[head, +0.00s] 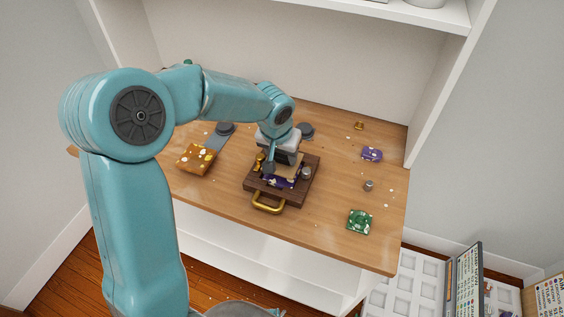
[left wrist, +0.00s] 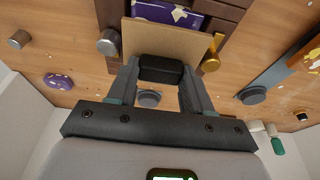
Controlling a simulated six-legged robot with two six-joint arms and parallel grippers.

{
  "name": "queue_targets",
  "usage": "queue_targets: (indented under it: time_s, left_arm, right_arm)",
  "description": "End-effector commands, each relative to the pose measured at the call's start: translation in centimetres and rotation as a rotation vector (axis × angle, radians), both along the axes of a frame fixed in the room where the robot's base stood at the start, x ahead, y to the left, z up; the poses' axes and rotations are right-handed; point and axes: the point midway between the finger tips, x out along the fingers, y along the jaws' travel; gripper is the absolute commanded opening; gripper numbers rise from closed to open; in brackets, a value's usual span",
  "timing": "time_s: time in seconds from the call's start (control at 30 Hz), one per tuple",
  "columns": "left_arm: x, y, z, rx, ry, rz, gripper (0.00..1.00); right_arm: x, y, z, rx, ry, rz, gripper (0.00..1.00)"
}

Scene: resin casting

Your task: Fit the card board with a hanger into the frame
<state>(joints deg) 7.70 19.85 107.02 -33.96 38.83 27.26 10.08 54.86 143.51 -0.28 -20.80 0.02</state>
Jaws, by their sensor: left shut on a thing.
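The frame (head: 293,200) is dark brown wood with a gold handle on its near side; it lies on the table, and its planks show in the left wrist view (left wrist: 229,13). A purple speckled piece (left wrist: 168,14) lies in it. My left gripper (head: 272,166) is over the frame, shut on the black hanger block of the tan card board (left wrist: 150,38). In the left wrist view the board stands between the fingers (left wrist: 160,72) and the purple piece, overlapping the frame. I cannot tell whether it touches the frame. My right gripper is not in view.
A grey knob (head: 306,173) and a gold knob (head: 259,160) stand at the frame's sides. An orange piece (head: 196,158) lies left, a green one (head: 360,222) and a purple one (head: 372,154) right. A grey disc (head: 305,130) is behind. Pale chips are scattered about.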

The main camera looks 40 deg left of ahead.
Motion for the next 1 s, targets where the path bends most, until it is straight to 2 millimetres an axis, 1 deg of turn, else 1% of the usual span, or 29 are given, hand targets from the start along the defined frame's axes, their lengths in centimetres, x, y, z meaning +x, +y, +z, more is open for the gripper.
queue_targets:
  time_s: [0.03, 0.1, 0.2, 0.47, 0.63, 0.67, 0.7, 0.73, 1.0]
  left_arm:
    - [-0.2, 0.0, -1.2, -0.002, 0.007, 0.0, 0.21]
    - [-0.1, 0.0, -2.3, 0.0, 0.006, -0.001, 0.21]
    - [-0.1, 0.0, -3.3, -0.001, 0.004, -0.001, 0.21]
    - [0.0, 0.0, -3.4, 0.0, 0.001, 0.0, 0.21]
    - [0.0, 0.0, -3.9, 0.0, 0.001, 0.0, 0.21]
    - [0.0, 0.0, -3.8, 0.0, 0.001, 0.0, 0.56]
    - [0.0, 0.0, -3.7, 0.0, 0.002, 0.0, 0.69]
    - [0.0, 0.0, -3.7, 0.0, 0.002, 0.0, 0.75]
    - [0.0, 0.0, -3.6, 0.0, 0.002, 0.0, 0.75]
  right_arm:
    - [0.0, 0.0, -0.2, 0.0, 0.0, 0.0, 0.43]
    - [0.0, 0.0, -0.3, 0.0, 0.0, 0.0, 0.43]
    - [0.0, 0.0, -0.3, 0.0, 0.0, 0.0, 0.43]
    - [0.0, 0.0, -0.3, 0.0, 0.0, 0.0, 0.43]
    - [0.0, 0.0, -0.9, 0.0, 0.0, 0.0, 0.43]
    - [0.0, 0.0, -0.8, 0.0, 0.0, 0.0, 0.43]
    - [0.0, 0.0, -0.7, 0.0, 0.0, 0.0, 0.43]
    - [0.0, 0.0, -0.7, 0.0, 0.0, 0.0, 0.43]
    - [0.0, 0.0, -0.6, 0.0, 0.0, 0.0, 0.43]
